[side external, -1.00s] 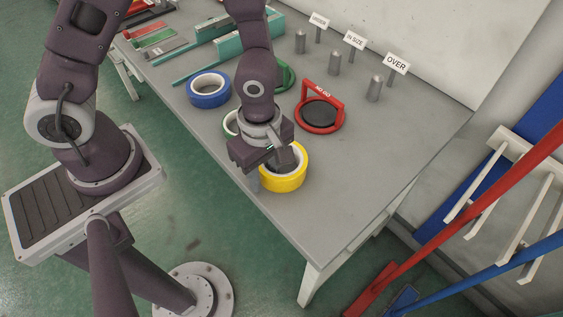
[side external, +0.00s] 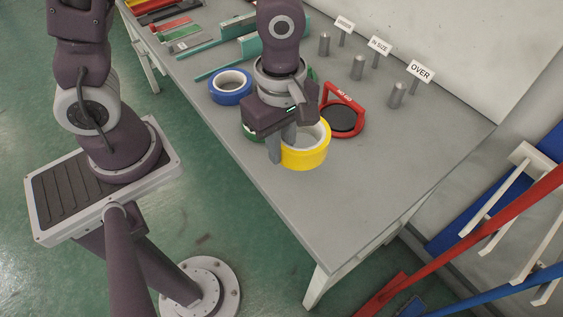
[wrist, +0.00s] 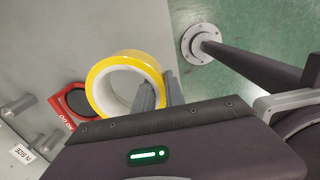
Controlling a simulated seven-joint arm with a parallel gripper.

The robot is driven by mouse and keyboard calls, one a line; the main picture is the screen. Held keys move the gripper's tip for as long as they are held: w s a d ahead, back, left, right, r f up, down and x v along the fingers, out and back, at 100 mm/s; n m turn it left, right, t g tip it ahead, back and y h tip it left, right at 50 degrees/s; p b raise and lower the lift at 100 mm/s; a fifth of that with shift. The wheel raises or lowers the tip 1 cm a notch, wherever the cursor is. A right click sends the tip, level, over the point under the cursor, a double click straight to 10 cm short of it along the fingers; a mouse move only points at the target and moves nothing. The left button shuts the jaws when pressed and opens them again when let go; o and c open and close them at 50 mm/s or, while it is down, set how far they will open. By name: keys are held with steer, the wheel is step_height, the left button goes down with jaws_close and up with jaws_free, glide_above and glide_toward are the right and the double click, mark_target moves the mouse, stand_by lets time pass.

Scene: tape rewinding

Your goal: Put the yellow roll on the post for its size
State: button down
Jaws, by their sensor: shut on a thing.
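The yellow roll (side external: 312,157) has a white core and shows large in the wrist view (wrist: 153,63). My gripper (side external: 281,145) is shut on the roll's wall, one finger inside the ring and one outside (wrist: 160,88). The roll appears to hang just above the table. Three grey metal posts stand at the back: one by the UNDER sign (side external: 324,44), one by the IN SIZE sign (side external: 357,67), one by the OVER sign (side external: 396,95). All three look bare. A red NO GO ring gauge (side external: 331,98) with a dark round middle lies behind the roll.
A blue roll (side external: 231,97) lies left of my gripper. Green ring-shaped things (side external: 250,133) are partly hidden behind my gripper. Teal bars (side external: 225,66) and tools lie farther back. The table (side external: 385,160) is clear at the front right; a wall rises behind the posts.

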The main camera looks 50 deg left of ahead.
step_height(320, 180, up, 6)
steer(key=shift+w+r, duration=0.1)
steer(key=shift+r, duration=0.15)
steer(key=w+a+r+n, duration=0.1)
steer(key=w+a, duration=0.4)
steer(key=w, duration=0.6)
steer(key=w+a, duration=0.5)
steer(key=w, duration=0.6)
steer(key=w+a+r+n, duration=0.1)
steer(key=w+a, duration=0.4)
steer(key=w, duration=0.5)
steer(key=f, duration=0.5)
steer(key=w+f+m, duration=0.1)
steer(key=f, duration=0.5)
steer(key=f+m, duration=0.1)
steer(key=f, duration=0.4)
steer(key=shift+w+a+f, duration=0.25)
steer(key=shift+a, duration=0.1)
steer(key=c, duration=1.3)
jaws_free()
